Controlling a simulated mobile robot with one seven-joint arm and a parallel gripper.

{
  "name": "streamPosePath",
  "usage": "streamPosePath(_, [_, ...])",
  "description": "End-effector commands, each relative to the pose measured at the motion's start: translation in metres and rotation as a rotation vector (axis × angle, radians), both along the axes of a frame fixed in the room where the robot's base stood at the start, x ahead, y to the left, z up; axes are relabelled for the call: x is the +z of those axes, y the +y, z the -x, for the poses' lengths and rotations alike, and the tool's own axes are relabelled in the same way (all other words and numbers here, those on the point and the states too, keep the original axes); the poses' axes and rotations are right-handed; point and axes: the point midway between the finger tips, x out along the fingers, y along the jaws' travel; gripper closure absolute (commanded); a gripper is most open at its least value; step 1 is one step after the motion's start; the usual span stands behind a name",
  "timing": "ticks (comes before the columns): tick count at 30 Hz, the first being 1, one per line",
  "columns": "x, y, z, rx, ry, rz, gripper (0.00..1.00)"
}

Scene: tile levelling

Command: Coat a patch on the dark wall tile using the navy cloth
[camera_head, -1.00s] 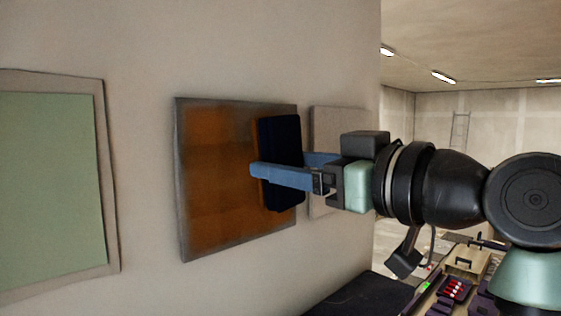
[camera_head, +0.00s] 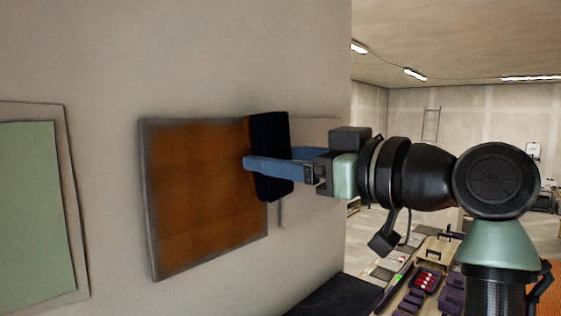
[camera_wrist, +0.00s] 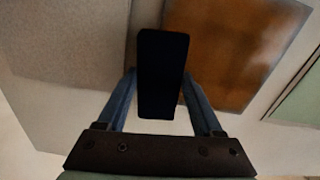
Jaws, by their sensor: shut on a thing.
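The dark wall tile (camera_head: 200,195) hangs on the wall, with an orange-brown coat over most of its face and a grey rim showing around it. It also shows at the upper right of the wrist view (camera_wrist: 240,45). My gripper (camera_head: 268,170) is shut on the navy cloth (camera_head: 272,140), a dark pad-like block held upright between the blue fingers. The cloth is at the right edge of the tile and hides part of it. An orange edge shows along the cloth's left side. In the wrist view the cloth (camera_wrist: 162,75) looks almost black. Whether it touches the tile I cannot tell.
A pale panel (camera_head: 314,130) is on the wall just right of the tile, partly behind my gripper. A green panel in a beige frame (camera_head: 35,210) is at the left. A bench with boxes and red items (camera_head: 427,280) stands at the lower right.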

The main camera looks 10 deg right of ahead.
Motion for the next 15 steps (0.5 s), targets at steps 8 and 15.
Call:
streamPosePath(8, [-0.001, 0.015, 0.009, 0.002, -0.003, 0.002, 0.77])
streamPosePath(15, [0.000, 0.030, 0.019, 0.002, 0.000, 0.001, 0.77])
